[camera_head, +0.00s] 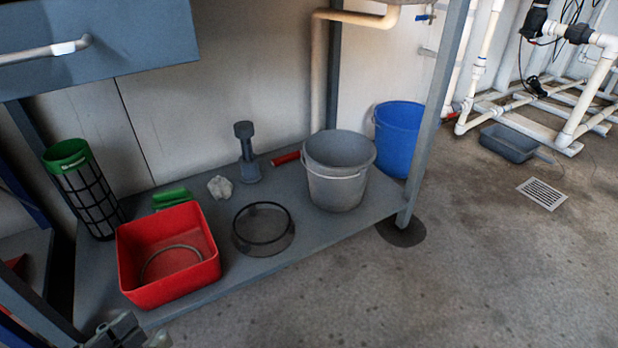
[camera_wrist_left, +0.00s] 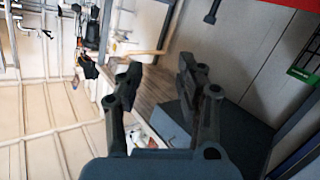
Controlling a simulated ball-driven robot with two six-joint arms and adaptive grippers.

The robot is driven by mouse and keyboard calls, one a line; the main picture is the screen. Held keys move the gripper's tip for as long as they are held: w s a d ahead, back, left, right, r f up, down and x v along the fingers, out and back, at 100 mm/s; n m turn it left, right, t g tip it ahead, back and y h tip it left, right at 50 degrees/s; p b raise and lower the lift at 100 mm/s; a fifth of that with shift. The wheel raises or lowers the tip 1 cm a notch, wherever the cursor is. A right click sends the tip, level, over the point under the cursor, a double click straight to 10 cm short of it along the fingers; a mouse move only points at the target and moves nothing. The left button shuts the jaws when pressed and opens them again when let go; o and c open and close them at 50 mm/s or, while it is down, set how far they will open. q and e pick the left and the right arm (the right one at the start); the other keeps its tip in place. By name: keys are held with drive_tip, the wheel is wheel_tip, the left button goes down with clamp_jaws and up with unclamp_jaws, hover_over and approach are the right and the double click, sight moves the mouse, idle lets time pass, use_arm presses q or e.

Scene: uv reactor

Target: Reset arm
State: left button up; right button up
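My left gripper (camera_head: 122,332) shows only partly at the bottom left edge of the head view, in front of the lower shelf and near the red bin. In the left wrist view its two dark fingers (camera_wrist_left: 158,78) stand apart with nothing between them, so it is open and empty. My right gripper is in neither view.
The lower shelf (camera_head: 330,228) holds a red bin (camera_head: 165,282), a grey bucket (camera_head: 338,188), a round sieve (camera_head: 263,245) and a black mesh basket with green rim (camera_head: 90,205). A blue bucket (camera_head: 398,125) stands behind the shelf post. A blue-grey drawer (camera_head: 130,45) overhangs at upper left.

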use_arm(q)
drive_tip(key=s+a+f+g+y+p, duration=0.65)
drive_tip(key=s+a+f+p, duration=0.2)
drive_tip(key=f+p, duration=0.25)
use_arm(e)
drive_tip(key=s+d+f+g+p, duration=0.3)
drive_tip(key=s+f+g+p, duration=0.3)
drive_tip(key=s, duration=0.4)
use_arm(q)
drive_tip(key=s+a+f+g+p, duration=0.1)
drive_tip(key=s+a+g+p, duration=0.2)
drive_tip(key=s+g+p, duration=0.4)
drive_tip(key=s+p, duration=0.5)
drive_tip(key=s, duration=0.8)
drive_tip(key=shift+s+a+n+g+p, duration=0.2)
drive_tip(key=shift+s+n+g+p, duration=0.1)
drive_tip(key=shift+n+g, duration=0.1)
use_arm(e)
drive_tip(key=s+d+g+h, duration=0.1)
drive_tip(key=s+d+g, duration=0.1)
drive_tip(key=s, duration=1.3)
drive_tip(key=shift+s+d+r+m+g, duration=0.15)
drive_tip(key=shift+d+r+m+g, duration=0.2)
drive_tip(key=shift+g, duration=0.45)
